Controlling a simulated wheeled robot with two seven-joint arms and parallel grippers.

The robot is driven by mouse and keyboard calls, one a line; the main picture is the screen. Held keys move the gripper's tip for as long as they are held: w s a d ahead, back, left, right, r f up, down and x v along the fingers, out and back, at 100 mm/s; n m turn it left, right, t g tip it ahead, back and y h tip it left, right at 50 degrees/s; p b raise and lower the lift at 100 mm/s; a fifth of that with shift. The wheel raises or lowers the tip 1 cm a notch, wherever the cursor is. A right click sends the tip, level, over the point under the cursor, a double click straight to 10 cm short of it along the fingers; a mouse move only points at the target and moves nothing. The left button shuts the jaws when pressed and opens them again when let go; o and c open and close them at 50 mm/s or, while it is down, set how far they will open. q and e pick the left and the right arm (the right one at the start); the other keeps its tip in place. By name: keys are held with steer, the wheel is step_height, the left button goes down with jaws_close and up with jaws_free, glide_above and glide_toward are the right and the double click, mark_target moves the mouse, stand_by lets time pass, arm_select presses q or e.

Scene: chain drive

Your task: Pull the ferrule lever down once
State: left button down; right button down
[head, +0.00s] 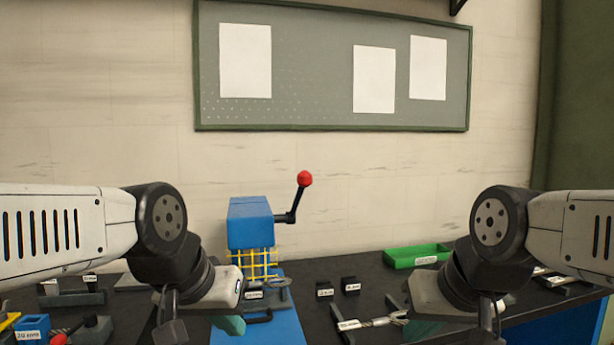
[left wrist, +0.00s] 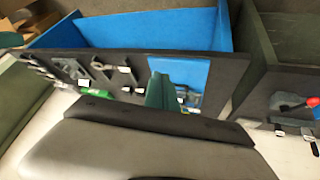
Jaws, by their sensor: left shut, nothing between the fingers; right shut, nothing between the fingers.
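The ferrule press (head: 250,222) has a blue head over a yellow guard cage (head: 262,262) and stands on a blue base (head: 285,318). Its black lever (head: 292,205) rises from the right side of the head, tipped with a red ball knob (head: 305,179). My left gripper (head: 231,325) is low in front of the press, apart from the lever, its teal fingers shut and empty; they also show in the left wrist view (left wrist: 160,90). My right gripper (head: 422,330) is shut and empty, low to the right. The lever cannot be made out in the left wrist view.
A green tray (head: 416,256) sits at the back right of the dark bench. Small black labelled blocks (head: 350,285) stand right of the press. A cable piece (head: 370,322) lies in front. A blue bin (head: 32,328) and a red-knobbed tool (head: 58,339) are at left.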

arm_select(q)
steer(key=w+d+r+m+t+y, duration=0.15)
steer(key=w+d+r, duration=0.25)
steer(key=w+r, duration=0.85)
steer(key=w+d+r+m+g+y, duration=0.1)
steer(key=w+d+r+y, duration=0.2)
steer(key=w+r, duration=0.95)
steer(key=w+d+r+n+t+y, duration=0.1)
steer(key=w+d+r+t, duration=0.1)
steer(key=d+r, duration=0.5)
steer(key=shift+w+d+y, duration=0.35)
steer(key=shift+w+d, duration=0.3)
steer(key=shift+w, duration=0.25)
steer(key=shift+n, duration=0.25)
